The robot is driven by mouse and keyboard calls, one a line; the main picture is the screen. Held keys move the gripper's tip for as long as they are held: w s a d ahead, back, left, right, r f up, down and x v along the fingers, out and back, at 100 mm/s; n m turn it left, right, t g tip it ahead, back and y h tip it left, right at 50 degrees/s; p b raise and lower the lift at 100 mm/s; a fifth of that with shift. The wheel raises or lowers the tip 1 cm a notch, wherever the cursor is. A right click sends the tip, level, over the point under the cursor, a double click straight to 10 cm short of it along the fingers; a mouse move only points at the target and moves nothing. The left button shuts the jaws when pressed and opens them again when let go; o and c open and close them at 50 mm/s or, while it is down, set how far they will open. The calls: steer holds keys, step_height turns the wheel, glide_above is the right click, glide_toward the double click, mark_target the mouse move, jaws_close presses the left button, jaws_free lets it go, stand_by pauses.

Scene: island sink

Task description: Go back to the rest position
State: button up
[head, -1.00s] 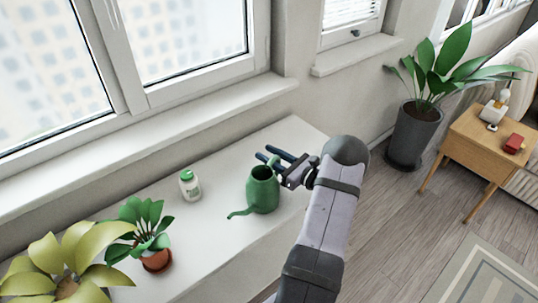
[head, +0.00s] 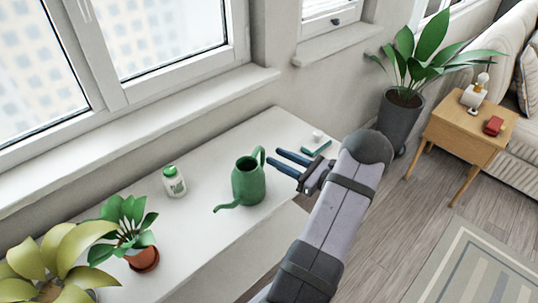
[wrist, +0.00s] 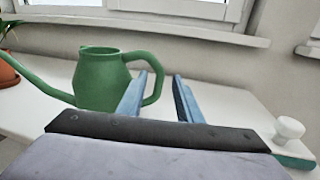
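A green watering can (head: 248,182) stands upright on the white counter, its spout pointing left and its handle towards my gripper. My gripper (head: 273,157) is just right of the handle, with its two blue fingers apart and nothing held between them. In the wrist view the can (wrist: 100,80) is ahead and to the left. The left finger overlaps the handle there, and the handle's right edge shows in the gap between the fingers (wrist: 159,78). I cannot tell whether a fingertip touches the handle.
A white bottle with a green cap (head: 174,183) and potted plants (head: 143,258) stand left of the can. A teal item with a white knob (head: 316,148) lies behind my gripper. A wooden side table (head: 462,131) and a tall potted plant (head: 398,125) are at right.

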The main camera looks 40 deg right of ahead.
steer(key=shift+s+d, duration=0.15)
steer(key=shift+s, duration=0.55)
